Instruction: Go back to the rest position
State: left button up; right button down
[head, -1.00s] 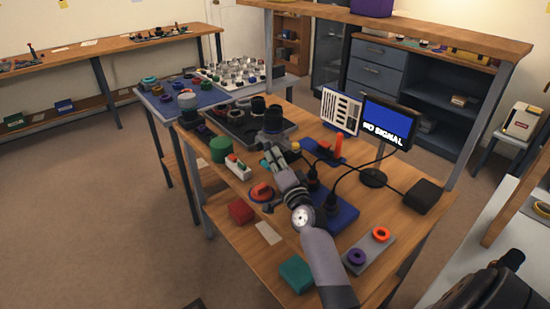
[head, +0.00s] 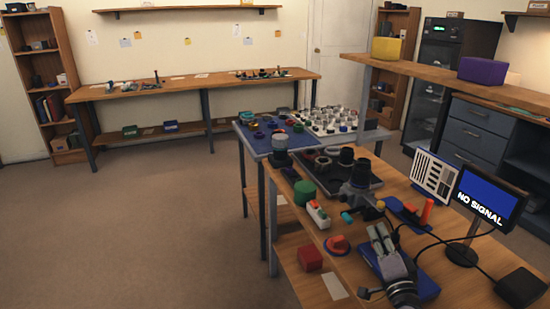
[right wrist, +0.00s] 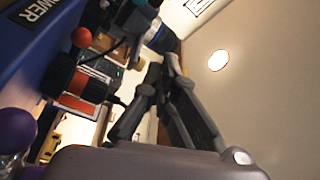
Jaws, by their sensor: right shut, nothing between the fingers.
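A dark lens-like part (head: 359,188) stands farther back on the bench, apart from the gripper. My left gripper is not in view.
A monitor (head: 487,200) reading "NO SIGNAL" and a black box (head: 520,286) stand right. The floor at left is clear.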

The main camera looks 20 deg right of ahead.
jog(key=s+a+f+n+g+y, duration=0.35)
jog(key=s+a+f+n, duration=0.2)
jog(key=a, duration=0.35)
jog(key=s+a+f+n+g+y, duration=0.3)
jog(key=s+a+f+n+g, duration=0.2)
jog(key=a+f+n, duration=0.3)
jog(key=s+a+f+n+g+h, duration=0.15)
jog(key=s+g, duration=0.25)
jog(key=s, duration=0.5)
jog(key=s+a+f+n+g+h, duration=0.1)
jog(key=s+f+n+g, duration=0.15)
jog(key=s, duration=0.65)
notch_tip(320, 180, down, 24)
jog(key=s+g+p, duration=0.1)
jog(key=g, duration=0.1)
jog(key=s+d+f+g+p, duration=0.1)
jog(key=s+d+f, duration=0.1)
jog(key=s+f, duration=1.4)
jog(key=shift+s+d, duration=0.3)
jog(key=shift+s, duration=0.25)
